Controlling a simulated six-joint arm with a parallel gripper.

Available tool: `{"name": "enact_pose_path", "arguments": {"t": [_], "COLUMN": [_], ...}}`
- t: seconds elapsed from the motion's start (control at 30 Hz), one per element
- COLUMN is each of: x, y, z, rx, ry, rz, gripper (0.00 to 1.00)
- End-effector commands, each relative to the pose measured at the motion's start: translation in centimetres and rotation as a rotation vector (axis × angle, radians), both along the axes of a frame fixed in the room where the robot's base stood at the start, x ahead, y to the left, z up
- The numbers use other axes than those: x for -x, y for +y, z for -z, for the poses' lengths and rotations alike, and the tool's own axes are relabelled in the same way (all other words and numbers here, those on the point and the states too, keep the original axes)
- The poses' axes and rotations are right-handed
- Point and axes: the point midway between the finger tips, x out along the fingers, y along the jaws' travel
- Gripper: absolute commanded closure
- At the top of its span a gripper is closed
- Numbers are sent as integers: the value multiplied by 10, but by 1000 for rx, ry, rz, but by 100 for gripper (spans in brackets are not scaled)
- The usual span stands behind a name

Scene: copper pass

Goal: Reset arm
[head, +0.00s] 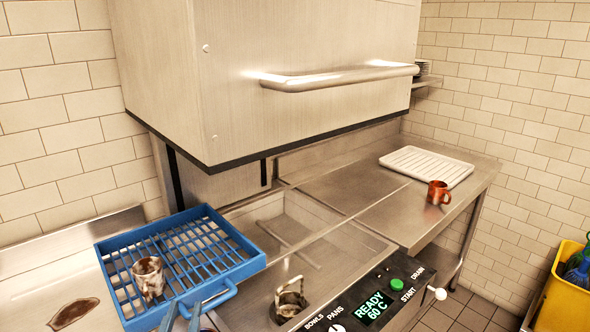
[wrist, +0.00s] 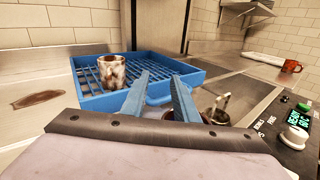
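My gripper shows in the wrist view (wrist: 161,79) as two blue fingers with a gap between them and nothing held there. In the head view, only the blue fingertips (head: 182,314) show at the bottom edge, by the front of the blue rack. The blue slatted rack (head: 248,266) sits on the left counter, and it also shows in the wrist view (wrist: 90,104). A brown-stained mug (head: 149,277) stands upright in the rack, beyond and left of my fingers in the wrist view (wrist: 112,71). A dark reddish rounded thing is partly hidden behind my right finger.
The dishwasher's raised hood (head: 230,90) with its bar handle overhangs the sink-like bed (head: 300,235). A metal fitting (head: 290,298) stands beside the control panel (head: 375,300) reading READY 60 C. A white ribbed tray (head: 425,167) and orange mug (head: 438,192) stand on the right counter.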

Motion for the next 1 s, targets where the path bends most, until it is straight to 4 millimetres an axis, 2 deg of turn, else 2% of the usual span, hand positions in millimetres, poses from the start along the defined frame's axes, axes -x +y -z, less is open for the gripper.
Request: {"name": "enact_pose_path", "arguments": {"t": [0.03, 0.17, 0.2, 0.33, 0.4, 0.47, 0.5, 0.6, 0.7, 0.77, 0.8, 0.9, 1.0], "x": [-14, -42, -48, -56, -51, -41, -30, 5, 44, 66, 79, 103, 115], "y": [-26, -100, -126, -214, -262, -301, -325, -376, -404, -412, -414, -411, -404], "z": [-11, -23, -25, -23, -15, -5, 3, 27, 48, 58, 63, 71, 74], "rx": [-28, -111, -139, -256, -332, -412, -476, -668, -901, -1057, -1167, -1447, -1712], "ry": [16, 70, 90, 173, 229, 283, 320, 414, 481, 503, 509, 494, 444], "rz": [74, 285, 359, 620, 772, 910, 1008, 1263, 1507, 1647, 1736, 1933, 2083], "gripper": [73, 73, 73, 73, 73, 73, 73, 73, 73, 73, 73, 73, 73]}}
